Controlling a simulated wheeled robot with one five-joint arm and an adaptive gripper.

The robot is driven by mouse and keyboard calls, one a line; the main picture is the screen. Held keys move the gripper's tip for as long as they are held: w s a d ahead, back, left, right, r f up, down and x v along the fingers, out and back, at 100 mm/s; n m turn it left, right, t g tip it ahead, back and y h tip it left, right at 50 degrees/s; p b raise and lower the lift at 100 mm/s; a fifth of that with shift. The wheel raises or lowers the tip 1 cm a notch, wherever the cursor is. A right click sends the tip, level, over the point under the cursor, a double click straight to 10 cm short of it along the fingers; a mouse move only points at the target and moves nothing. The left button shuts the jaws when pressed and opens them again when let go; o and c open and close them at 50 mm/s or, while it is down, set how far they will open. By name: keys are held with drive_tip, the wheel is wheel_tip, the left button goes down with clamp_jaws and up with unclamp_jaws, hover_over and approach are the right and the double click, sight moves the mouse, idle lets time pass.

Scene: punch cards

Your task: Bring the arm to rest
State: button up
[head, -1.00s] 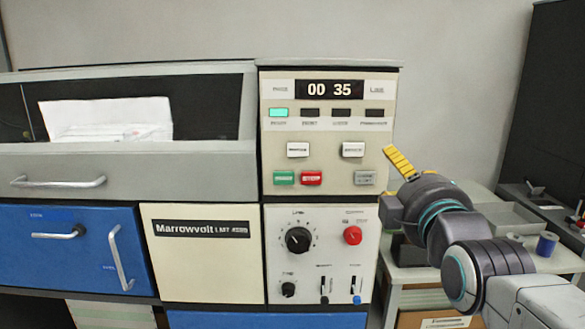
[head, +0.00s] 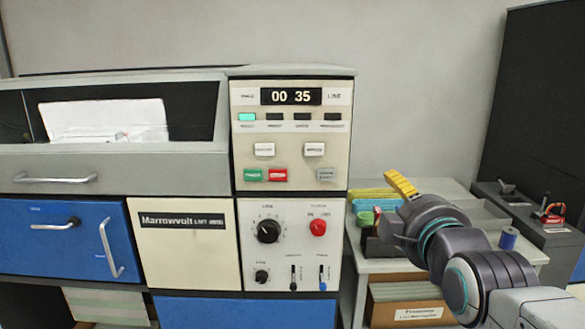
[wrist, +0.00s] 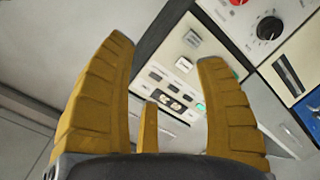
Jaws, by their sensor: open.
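My gripper (head: 392,202) is at the right in the head view, in front of the side table and to the right of the machine's control panel. In the wrist view my gripper (wrist: 165,60) shows its yellow fingers spread apart with nothing between them. The control panel (head: 290,150) shows beyond the fingers, apart from them. Its display reads 00 35, and the leftmost lamp (head: 247,117) is lit green. My arm is bent at the lower right of the head view.
The machine (head: 182,250) has blue and cream panels, a black knob (head: 268,231) and a red button (head: 318,227). A black cabinet (head: 535,110) stands at the far right.

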drive_tip(key=s+f+m+g+p, duration=0.3)
drive_tip(key=s+m+g+p, duration=0.2)
drive_tip(key=s+p, duration=0.3)
drive_tip(key=s+f+m+g+p, duration=0.4)
drive_tip(key=s+g+p, duration=0.4)
drive_tip(key=s, duration=0.6)
drive_tip(key=shift+s+f+m+p, duration=0.2)
drive_tip(key=shift+f+m+p, duration=0.1)
drive_tip(key=shift+m+p, duration=0.5)
